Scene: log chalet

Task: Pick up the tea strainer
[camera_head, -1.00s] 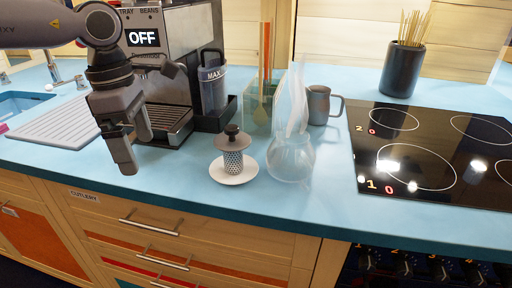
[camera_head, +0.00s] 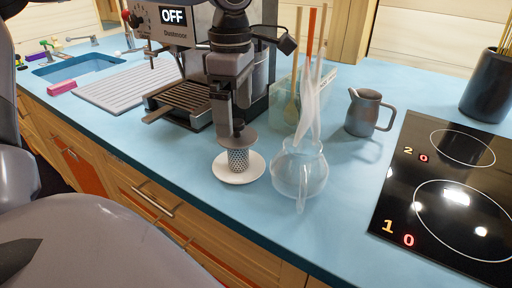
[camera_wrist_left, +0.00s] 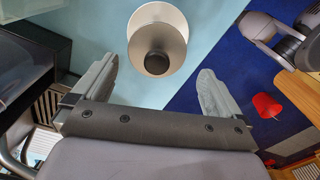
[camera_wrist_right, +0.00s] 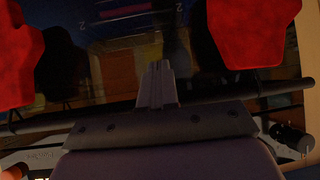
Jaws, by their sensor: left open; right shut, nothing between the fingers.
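The tea strainer (camera_head: 238,160), a perforated metal cylinder with a wide brim and dark knob, stands upright on a white saucer (camera_head: 251,174) on the blue counter. My left gripper (camera_head: 231,125) is at the strainer in the head view, partly covering its knob and brim. In the left wrist view, my left gripper (camera_wrist_left: 157,88) is open, and the strainer's dark knob (camera_wrist_left: 157,62) and round brim lie just beyond the gap between its fingers. Whether the fingers touch it I cannot tell. My right gripper (camera_wrist_right: 160,75) is shut and empty, away from the counter top.
A glass pot (camera_head: 299,172) stands right of the saucer. Behind are the coffee machine (camera_head: 180,60), a clear utensil container (camera_head: 284,105) and a grey metal jug (camera_head: 366,112). A black hob (camera_head: 450,185) lies right. Counter in front of the jug is clear.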

